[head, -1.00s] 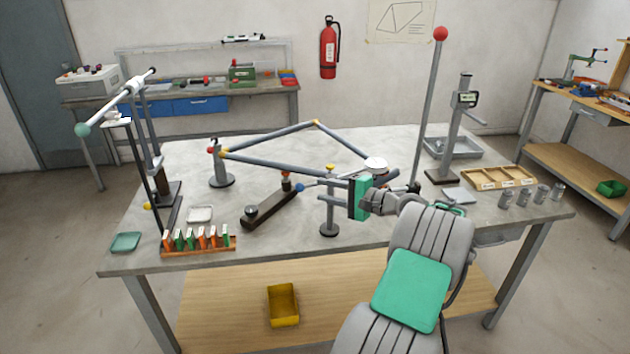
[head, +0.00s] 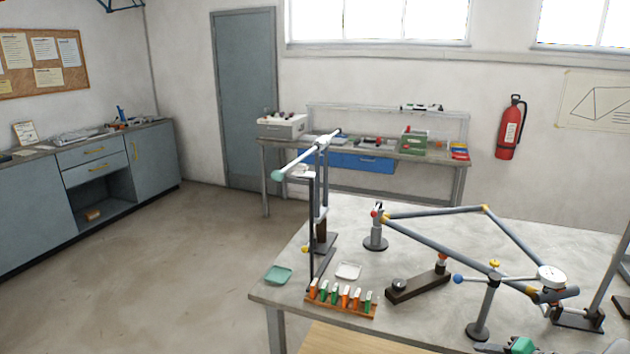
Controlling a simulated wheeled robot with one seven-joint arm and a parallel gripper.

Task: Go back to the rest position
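Only a small part of my gripper (head: 508,347) shows in the head view, green and grey at the bottom edge, right of centre. It is in front of the post of the small stand (head: 485,308). The rest of it is cut off by the picture's edge, so its fingers cannot be read as open or shut. The tube frame (head: 440,243), grey with yellow joints, stands on the table (head: 432,325) behind it. A round white dial (head: 551,274) sits near the frame's right end.
A rack of orange and green pieces (head: 341,304), a green dish (head: 278,275) and a white dish (head: 348,271) are at the table's left. A tall stand (head: 321,215) rises behind them. A dark block (head: 417,287) lies mid-table. The floor (head: 190,260) left of the table is clear.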

